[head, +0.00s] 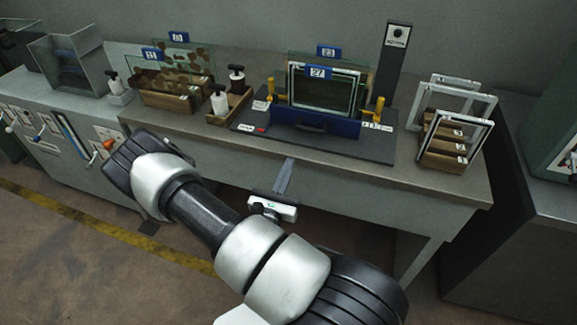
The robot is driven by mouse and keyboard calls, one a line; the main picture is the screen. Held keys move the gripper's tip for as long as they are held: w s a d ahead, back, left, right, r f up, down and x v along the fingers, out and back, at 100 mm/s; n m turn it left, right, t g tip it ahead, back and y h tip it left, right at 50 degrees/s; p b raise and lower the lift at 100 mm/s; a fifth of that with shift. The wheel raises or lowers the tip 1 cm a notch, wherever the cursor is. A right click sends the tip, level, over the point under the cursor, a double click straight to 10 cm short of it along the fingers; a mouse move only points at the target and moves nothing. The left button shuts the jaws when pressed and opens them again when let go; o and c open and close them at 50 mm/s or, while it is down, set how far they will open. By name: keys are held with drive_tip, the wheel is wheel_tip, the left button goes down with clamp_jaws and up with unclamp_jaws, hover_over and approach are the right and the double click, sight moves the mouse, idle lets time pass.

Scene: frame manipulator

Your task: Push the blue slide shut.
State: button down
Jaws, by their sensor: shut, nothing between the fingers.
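The blue slide (342,128) is a low blue block with a dark handle on its front. It sits on a dark base plate (300,141) on the bench, between yellow clamps. A framed glass panel tagged 27 (318,88) stands at the slide, with a panel tagged 23 behind it. How far out the slide sits is hard to tell from this angle. My gripper (287,164) is shut and empty, its fingers pointing toward the bench. In the picture it lies below the slide, near the bench's front edge, apart from the slide.
Camouflage-patterned panels (168,82) in a wooden rack and small dispensers (219,101) stand to the left. Empty frames (455,137) stand in holders at right. A dark post (391,62) rises behind the base. The cabinet at left has an orange knob (108,144).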

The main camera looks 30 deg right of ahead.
approach(312, 121)
drive_tip(key=shift+w+a+r, duration=0.15)
drive_tip(key=shift+w+r, duration=0.4)
drive_tip(key=shift+w, duration=0.35)
drive_tip(key=x, duration=0.4)
drive_tip(key=shift+w+f, duration=0.2)
drive_tip(key=shift+f, duration=0.15)
